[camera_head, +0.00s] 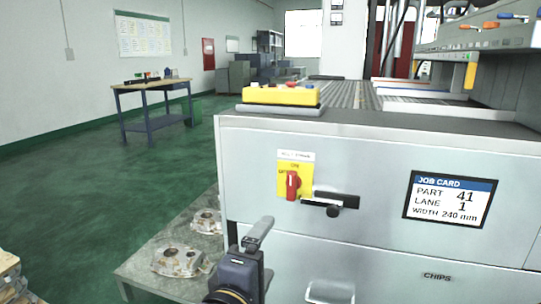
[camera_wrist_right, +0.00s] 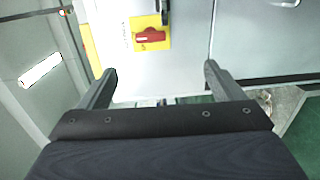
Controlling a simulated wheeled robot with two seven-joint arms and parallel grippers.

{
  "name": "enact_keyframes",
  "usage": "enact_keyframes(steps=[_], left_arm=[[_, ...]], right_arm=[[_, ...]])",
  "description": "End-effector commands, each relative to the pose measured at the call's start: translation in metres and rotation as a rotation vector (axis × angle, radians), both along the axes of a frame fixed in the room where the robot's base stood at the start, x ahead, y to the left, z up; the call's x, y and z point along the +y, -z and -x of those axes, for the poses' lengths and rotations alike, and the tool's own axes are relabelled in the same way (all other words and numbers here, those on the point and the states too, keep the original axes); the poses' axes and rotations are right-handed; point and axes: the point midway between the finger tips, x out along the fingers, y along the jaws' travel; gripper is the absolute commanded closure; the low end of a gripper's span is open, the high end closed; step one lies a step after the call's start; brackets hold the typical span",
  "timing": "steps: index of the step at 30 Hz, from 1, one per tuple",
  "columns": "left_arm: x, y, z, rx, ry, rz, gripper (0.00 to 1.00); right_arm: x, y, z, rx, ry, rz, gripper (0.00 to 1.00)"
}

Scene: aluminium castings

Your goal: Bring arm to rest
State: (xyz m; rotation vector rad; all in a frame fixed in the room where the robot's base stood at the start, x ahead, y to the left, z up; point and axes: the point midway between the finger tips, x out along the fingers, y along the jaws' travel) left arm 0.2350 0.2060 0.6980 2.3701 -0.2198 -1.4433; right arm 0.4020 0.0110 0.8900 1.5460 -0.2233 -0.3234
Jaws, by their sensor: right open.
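My right gripper (camera_head: 262,232) is at the bottom centre of the head view, in front of the grey machine cabinet (camera_head: 390,240). In the right wrist view its two fingers (camera_wrist_right: 159,72) stand wide apart with nothing between them. A red rotary switch handle (camera_head: 292,186) on a yellow plate (camera_head: 304,168) is on the cabinet front, above and to the right of the gripper. The red handle also shows in the wrist view (camera_wrist_right: 151,36), beyond the fingertips and apart from them. My left gripper is not in view.
A black latch handle (camera_head: 330,202) juts from the cabinet near the switch. A job card (camera_head: 449,199) is at right. A yellow button box (camera_head: 281,95) sits on top. Castings (camera_head: 178,261) lie on a low grey surface at left. Green floor is open beyond, towards a workbench (camera_head: 152,87).

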Motion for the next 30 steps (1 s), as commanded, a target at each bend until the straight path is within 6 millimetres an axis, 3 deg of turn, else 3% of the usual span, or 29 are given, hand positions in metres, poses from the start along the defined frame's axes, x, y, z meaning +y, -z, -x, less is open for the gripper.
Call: enact_keyframes(steps=[8, 17, 20, 22, 24, 27, 30], left_arm=[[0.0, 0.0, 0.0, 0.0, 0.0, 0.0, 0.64], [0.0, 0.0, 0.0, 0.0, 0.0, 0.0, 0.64], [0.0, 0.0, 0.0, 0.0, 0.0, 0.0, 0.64], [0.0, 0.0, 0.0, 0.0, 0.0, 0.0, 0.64], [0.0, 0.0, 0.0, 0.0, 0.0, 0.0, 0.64], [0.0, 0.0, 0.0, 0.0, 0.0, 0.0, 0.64], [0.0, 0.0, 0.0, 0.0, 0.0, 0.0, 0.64]], right_arm=[[-0.047, 0.021, -0.009, 0.129, 0.08, -0.058, 0.13], [-0.142, 0.074, 0.0, 0.403, 0.246, -0.243, 0.13], [-0.186, 0.104, 0.02, 0.542, 0.334, -0.388, 0.13], [-0.218, 0.132, 0.048, 0.658, 0.411, -0.558, 0.13], [-0.237, 0.159, 0.081, 0.754, 0.477, -0.769, 0.13], [-0.243, 0.181, 0.118, 0.817, 0.533, -1.042, 0.13], [-0.239, 0.191, 0.141, 0.821, 0.566, -1.274, 0.13]])
